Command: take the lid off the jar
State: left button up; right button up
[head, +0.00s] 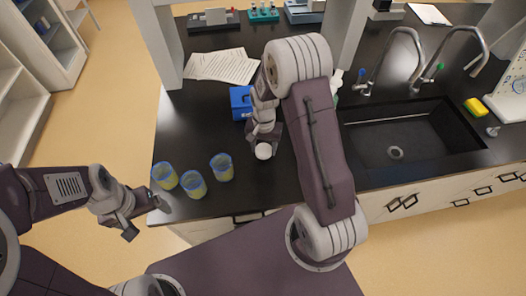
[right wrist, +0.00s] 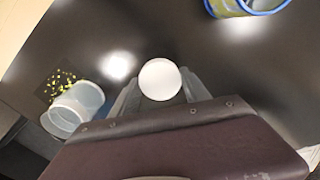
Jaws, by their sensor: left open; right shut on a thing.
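A round white lid (head: 263,151) shows at the tip of my right gripper (head: 264,142) in the head view. In the right wrist view the lid (right wrist: 160,79) sits between the two fingers, seen from above, and the right gripper (right wrist: 158,88) is shut on it. No jar body shows under the lid, so I cannot tell whether it is on a jar or clear of one. My left gripper (head: 131,227) is open and empty, off the counter's front left corner.
Three blue-rimmed beakers (head: 222,167) with yellowish sides stand left of the lid. A translucent container (right wrist: 75,108) and a dark patch with yellow specks (right wrist: 63,84) show in the wrist view. A blue box (head: 240,102), papers (head: 222,66) and sink (head: 405,135) are on the counter.

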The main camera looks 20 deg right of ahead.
aim_at(264, 150)
notch_tip(264, 150, down, 4)
jog(key=shift+s+r+p, duration=0.15)
jog(key=shift+r+p, duration=0.05)
jog(key=shift+p, duration=0.15)
jog(key=shift+w+f, duration=0.2)
jog(key=shift+f, duration=0.05)
jog(key=shift+f, duration=0.1)
jog(key=o, duration=1.5)
jog(key=shift+o, duration=0.2)
